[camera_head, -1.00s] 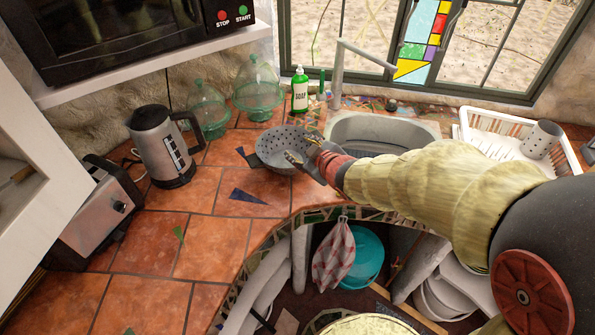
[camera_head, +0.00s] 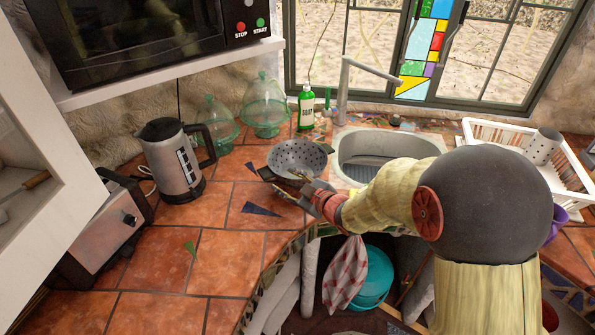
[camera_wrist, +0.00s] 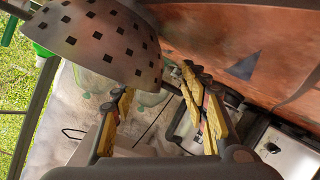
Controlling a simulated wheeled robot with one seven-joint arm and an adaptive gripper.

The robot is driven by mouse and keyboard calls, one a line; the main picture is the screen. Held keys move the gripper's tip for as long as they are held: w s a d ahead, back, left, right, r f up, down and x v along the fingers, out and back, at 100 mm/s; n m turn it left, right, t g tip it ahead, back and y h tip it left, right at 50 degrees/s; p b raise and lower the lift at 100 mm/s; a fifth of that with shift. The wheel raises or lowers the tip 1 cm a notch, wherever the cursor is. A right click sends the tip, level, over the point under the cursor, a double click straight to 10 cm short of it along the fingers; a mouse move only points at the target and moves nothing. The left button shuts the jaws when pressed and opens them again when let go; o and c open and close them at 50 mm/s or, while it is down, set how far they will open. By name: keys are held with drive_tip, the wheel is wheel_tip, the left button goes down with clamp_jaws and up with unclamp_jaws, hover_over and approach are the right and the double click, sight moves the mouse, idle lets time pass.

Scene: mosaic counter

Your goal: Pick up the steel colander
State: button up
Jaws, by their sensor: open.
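The steel colander (camera_head: 297,156) is a grey bowl with rows of holes. It sits on the tiled counter just left of the sink in the head view. My gripper (camera_head: 289,184) is at its near side, in front of the bowl, with its fingers pointing left. In the wrist view the colander (camera_wrist: 88,38) fills the upper left, its perforated side beyond and to the left of the fingers. The two yellow-padded fingers of my gripper (camera_wrist: 160,108) are spread apart with nothing between them. Whether a finger touches the colander cannot be told.
A steel kettle (camera_head: 174,162) and a toaster (camera_head: 100,232) stand to the left. Green glass domes (camera_head: 264,104) and a soap bottle (camera_head: 306,107) stand behind. The sink (camera_head: 384,150) lies right, beside a white dish rack (camera_head: 520,150). Front-left tiles are mostly clear.

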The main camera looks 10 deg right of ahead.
sight(278, 175)
drive_tip(key=b+x, duration=0.2)
drive_tip(key=x, duration=0.2)
drive_tip(key=shift+a+f, duration=0.1)
drive_tip(key=shift+a, duration=0.1)
drive_tip(key=shift+w+a, duration=0.15)
drive_tip(key=shift+w, duration=0.25)
drive_tip(key=c, duration=1.1)
drive_tip(key=shift+s, duration=0.1)
clamp_jaws()
